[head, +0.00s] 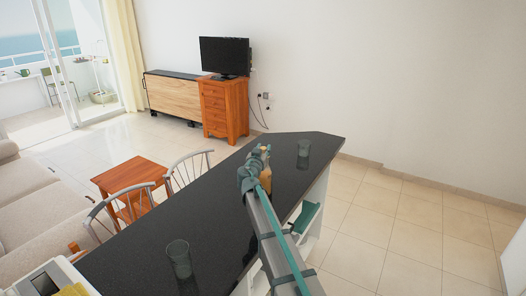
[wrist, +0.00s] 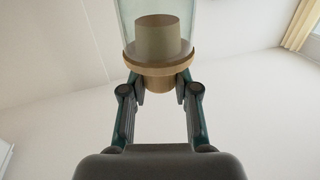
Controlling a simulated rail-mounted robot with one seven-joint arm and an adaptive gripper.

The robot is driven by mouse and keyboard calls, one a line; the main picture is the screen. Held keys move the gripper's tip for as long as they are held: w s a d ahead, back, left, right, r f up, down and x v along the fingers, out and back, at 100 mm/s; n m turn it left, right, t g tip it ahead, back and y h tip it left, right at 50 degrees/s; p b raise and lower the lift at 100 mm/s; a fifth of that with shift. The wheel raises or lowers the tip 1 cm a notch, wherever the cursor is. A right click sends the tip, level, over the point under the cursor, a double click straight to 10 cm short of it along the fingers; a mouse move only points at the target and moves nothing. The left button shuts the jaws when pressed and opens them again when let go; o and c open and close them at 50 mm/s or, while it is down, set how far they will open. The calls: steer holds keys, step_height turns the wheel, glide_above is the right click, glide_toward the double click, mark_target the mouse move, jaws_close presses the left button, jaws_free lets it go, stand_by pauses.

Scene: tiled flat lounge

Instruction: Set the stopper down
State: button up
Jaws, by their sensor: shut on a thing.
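My gripper (wrist: 161,86) is shut on the stopper (wrist: 158,68), a tan, cork-like piece with a wider rim. A clear glass part (wrist: 127,22) surrounds its plug beyond the rim; I cannot tell whether the glass belongs to the stopper. In the head view, my gripper (head: 252,176) is over the far part of the black counter (head: 225,215), beside a brown-tan upright thing (head: 266,178) that seems to be the held piece. My arm partly hides it. I cannot tell whether it touches the counter.
One clear glass (head: 304,149) stands near the counter's far end, right of my gripper. Another glass (head: 179,260) stands nearer, at left. Two metal-backed chairs (head: 190,168) line the left edge. The counter between the glasses is largely clear.

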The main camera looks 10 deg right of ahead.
steer(key=shift+f, duration=0.2)
steer(key=o, duration=0.9)
steer(key=shift+r, duration=0.1)
steer(key=shift+o, duration=0.2)
steer(key=shift+r+p, duration=0.15)
steer(key=shift+p, duration=0.95)
steer(key=s+b, duration=0.1)
steer(key=s+a+f+b, duration=0.1)
steer(key=shift+s, duration=0.4)
steer(key=shift+o, duration=0.6)
steer(key=b+v, duration=0.3)
steer(key=v, duration=0.5)
steer(key=shift+r, duration=0.3)
